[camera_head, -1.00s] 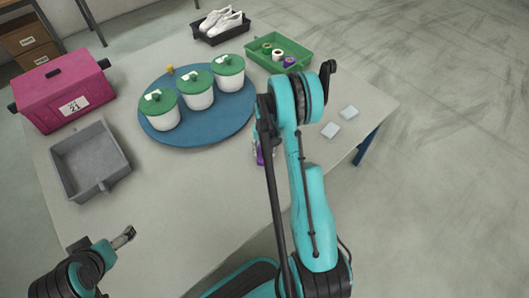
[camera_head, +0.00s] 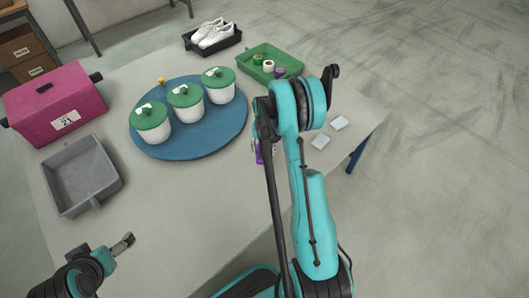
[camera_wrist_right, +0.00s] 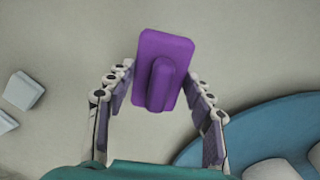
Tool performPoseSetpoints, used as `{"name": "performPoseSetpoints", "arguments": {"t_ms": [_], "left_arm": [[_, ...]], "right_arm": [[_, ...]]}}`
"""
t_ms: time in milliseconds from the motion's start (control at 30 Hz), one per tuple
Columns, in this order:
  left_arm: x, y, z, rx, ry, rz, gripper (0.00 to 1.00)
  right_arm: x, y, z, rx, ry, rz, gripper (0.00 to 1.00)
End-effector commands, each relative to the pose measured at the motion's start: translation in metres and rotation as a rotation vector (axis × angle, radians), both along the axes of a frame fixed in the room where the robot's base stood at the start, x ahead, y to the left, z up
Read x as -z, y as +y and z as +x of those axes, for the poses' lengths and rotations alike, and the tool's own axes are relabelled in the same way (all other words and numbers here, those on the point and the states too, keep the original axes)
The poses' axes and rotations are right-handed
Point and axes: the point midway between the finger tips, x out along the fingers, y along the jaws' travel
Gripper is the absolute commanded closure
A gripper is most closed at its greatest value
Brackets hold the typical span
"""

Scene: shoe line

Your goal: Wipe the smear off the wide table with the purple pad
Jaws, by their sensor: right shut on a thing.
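The purple pad (camera_wrist_right: 165,70), a flat block with a raised grip bar, is in the right wrist view. My right gripper (camera_wrist_right: 160,95) is shut on it, with a finger on each side. In the head view, only a purple sliver of the pad (camera_head: 259,154) shows beside my right arm, over the right part of the wide table (camera_head: 215,185). I cannot tell whether the pad touches the tabletop. My left gripper (camera_head: 123,244) is over the near left of the table, with nothing visible in it; its jaw gap is unclear. No smear is visible; my right arm hides part of the table.
A blue round board (camera_head: 190,148) bears three white pots with green lids. A grey tray (camera_head: 80,175) and pink box (camera_head: 52,104) are at left. A green tray (camera_head: 270,62) and black shoe tray (camera_head: 212,40) are at the back. Two pale blocks (camera_head: 330,132) lie at right.

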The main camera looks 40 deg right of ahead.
Motion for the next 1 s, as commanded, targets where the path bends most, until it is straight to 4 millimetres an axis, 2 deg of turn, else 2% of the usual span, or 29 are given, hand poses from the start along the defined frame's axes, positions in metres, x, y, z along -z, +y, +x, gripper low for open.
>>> {"name": "performPoseSetpoints", "arguments": {"t_ms": [100, 367, 1000], "left_arm": [[-0.009, 0.0, 0.0, 0.0, 0.0, 0.0, 0.08], [-0.02, 0.0, 0.0, 0.0, 0.0, 0.0, 0.08], [-0.02, 0.0, 0.0, 0.0, 0.0, 0.0, 0.08]], "right_arm": [[-0.014, 0.001, 0.001, -0.002, 0.0, 0.0, 0.74], [-0.034, 0.002, 0.003, -0.005, 0.0, 0.0, 0.74], [-0.036, 0.005, 0.004, -0.012, 0.0, 0.0, 0.74]]}}
